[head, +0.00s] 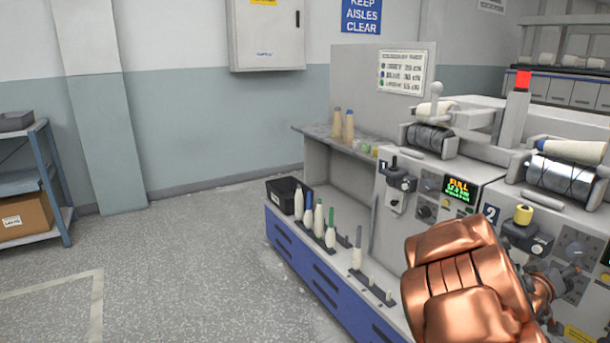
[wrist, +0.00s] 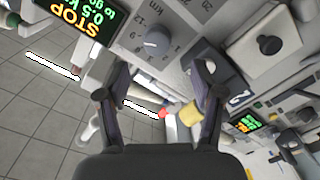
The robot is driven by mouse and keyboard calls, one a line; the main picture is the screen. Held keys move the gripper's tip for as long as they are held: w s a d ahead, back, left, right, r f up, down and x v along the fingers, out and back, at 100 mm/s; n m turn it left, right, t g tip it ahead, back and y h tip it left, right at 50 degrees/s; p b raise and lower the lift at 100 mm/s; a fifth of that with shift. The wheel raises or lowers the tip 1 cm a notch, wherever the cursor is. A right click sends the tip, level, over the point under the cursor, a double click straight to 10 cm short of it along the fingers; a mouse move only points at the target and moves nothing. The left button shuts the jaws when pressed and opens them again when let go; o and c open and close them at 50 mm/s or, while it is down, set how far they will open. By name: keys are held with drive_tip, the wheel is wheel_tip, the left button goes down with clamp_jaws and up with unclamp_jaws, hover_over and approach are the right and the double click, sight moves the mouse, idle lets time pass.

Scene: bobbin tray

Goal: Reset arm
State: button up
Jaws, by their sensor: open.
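My gripper (wrist: 160,82) shows in the wrist view with its two dark fingers spread apart. Nothing is held between them. Behind the fingers is the grey machine front with a round dial knob (wrist: 157,40). In the head view my copper-coloured arm fills the lower right in front of the machine, and the gripper's fingers cannot be made out there.
The winding machine (head: 405,230) stands close by on the right. A tray row of bobbins (head: 318,219) and a black bin (head: 286,195) sit on its low ledge. A shelf (head: 52,180) stands far left. The floor (head: 180,270) between is clear.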

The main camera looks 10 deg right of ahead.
drive_tip(key=w+a+f+y, duration=0.2)
drive_tip(key=a+f+y, duration=0.25)
drive_tip(key=a, duration=0.55)
drive_tip(key=w+a+f+y, duration=0.3)
drive_tip(key=a+f+y, duration=0.15)
drive_tip(key=a, duration=0.55)
drive_tip(key=s+a+f+n+g+y, duration=0.1)
drive_tip(key=s+a+g+y, duration=0.2)
drive_tip(key=a, duration=0.6)
drive_tip(key=s+a+f+n+y, duration=0.1)
drive_tip(key=s+a+n+y, duration=0.3)
drive_tip(key=a, duration=0.6)
drive_tip(key=s+a+r+g, duration=0.1)
drive_tip(key=s+a+g, duration=0.3)
drive_tip(key=s, duration=0.6)
drive_tip(key=s+a+r+g, duration=0.2)
drive_tip(key=s+a, duration=0.4)
drive_tip(key=s, duration=0.5)
drive_tip(key=s+p+v, duration=0.2)
drive_tip(key=p+v, duration=0.7)
drive_tip(key=v, duration=0.1)
drive_tip(key=s+d+r+p+v, duration=0.1)
drive_tip(key=s+p+v, duration=0.1)
drive_tip(key=p+v, duration=0.8)
drive_tip(key=shift+s+d+t+y+p, duration=0.25)
drive_tip(key=shift+s+t+y+p, duration=0.05)
drive_tip(key=shift+s+t, duration=0.1)
